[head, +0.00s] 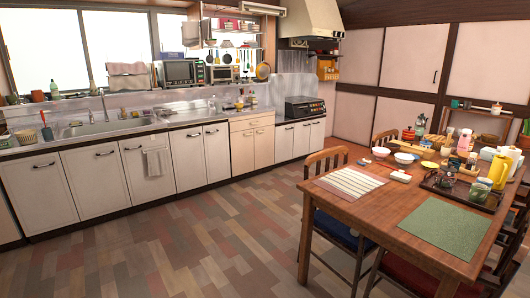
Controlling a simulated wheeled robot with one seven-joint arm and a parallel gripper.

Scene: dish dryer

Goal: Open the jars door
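I cannot tell which door is the jars door. A row of white lower cabinet doors (97,180) with dark handles runs under the counter on the left; all look shut. A towel (156,163) hangs on one of them. Pale panel doors (412,55) in dark frames on the far right wall also look shut. My gripper is not in view.
A wooden dining table (345,208) with chairs (322,163) fills the right side, with bottles, bowls and a tray on it. The tiled floor (180,240) between table and counter is clear. A microwave (180,72) stands by the window.

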